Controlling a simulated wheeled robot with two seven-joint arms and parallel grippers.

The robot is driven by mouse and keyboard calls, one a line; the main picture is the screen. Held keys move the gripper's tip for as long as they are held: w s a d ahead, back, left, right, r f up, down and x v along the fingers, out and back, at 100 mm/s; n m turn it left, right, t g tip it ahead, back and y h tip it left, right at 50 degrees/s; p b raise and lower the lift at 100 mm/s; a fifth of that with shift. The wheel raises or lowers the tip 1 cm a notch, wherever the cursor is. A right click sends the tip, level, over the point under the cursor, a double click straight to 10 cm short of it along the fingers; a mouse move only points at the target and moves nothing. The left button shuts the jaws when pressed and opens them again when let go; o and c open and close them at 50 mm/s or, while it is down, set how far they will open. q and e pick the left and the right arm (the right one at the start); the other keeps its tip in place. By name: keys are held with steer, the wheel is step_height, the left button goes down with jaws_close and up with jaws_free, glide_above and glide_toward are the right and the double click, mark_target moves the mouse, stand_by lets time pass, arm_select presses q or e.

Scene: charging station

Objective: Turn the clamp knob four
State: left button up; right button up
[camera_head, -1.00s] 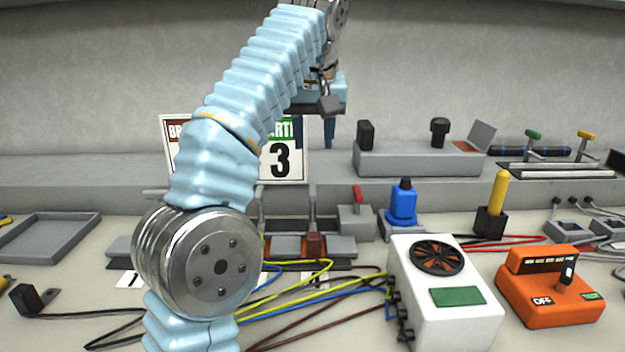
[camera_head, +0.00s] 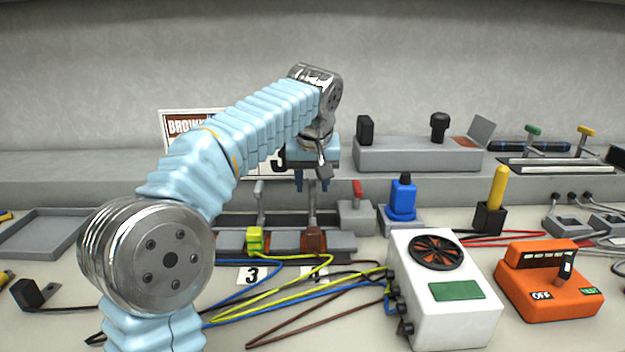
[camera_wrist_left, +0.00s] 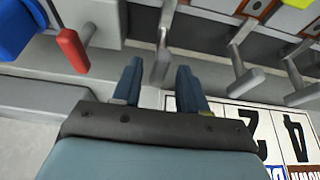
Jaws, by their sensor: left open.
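A row of grey clamp knobs with crossbar tops stands behind the terminal block. In the head view, one clamp knob (camera_head: 312,206) stands behind the brown terminal; its label below is crossed by cables and I cannot read it. My left gripper (camera_head: 313,186) is over this knob, fingers pointing down, open and empty. In the left wrist view, the gripper (camera_wrist_left: 158,75) has a grey clamp knob (camera_wrist_left: 162,60) between and just beyond its fingertips, with no clear contact. Another clamp knob (camera_head: 259,203) stands to the left, behind the yellow-green terminal. My right gripper is not in view.
A red lever (camera_head: 357,190) stands close on the right, and a blue push-button (camera_head: 403,197) beyond it. A numbered sign (camera_head: 180,122) is behind my arm. A white fan box (camera_head: 470,318) and an orange switch box (camera_head: 543,305) are at the right. Cables cross the bench front.

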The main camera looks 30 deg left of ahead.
arm_select(q)
steer(key=shift+c, duration=0.4)
jaws_close()
steer(key=shift+m, duration=0.3)
steer(key=m, duration=0.1)
steer(key=m+h, duration=0.1)
steer(key=m, duration=0.1)
steer(key=shift+a+m+t+h, duration=0.25)
steer(key=shift+m+t+h, duration=0.05)
steer(key=shift+t, duration=0.1)
steer(key=m+h, duration=0.1)
steer(key=m, duration=0.3)
steer(key=shift+a+h, duration=0.2)
steer(key=shift+h, duration=0.2)
steer(key=m, duration=0.2)
steer(key=m+h, duration=0.1)
steer(key=m, duration=0.2)
steer(key=shift+a+g+h, duration=0.2)
steer(key=shift+g+h, duration=0.1)
steer(key=shift+g, duration=0.1)
steer(key=m, duration=0.2)
steer(key=m+g+h, duration=0.1)
steer(key=m, duration=0.1)
steer(key=shift+w+a+m, duration=0.1)
steer(key=shift+w+m, duration=0.1)
steer(key=shift+m, duration=0.1)
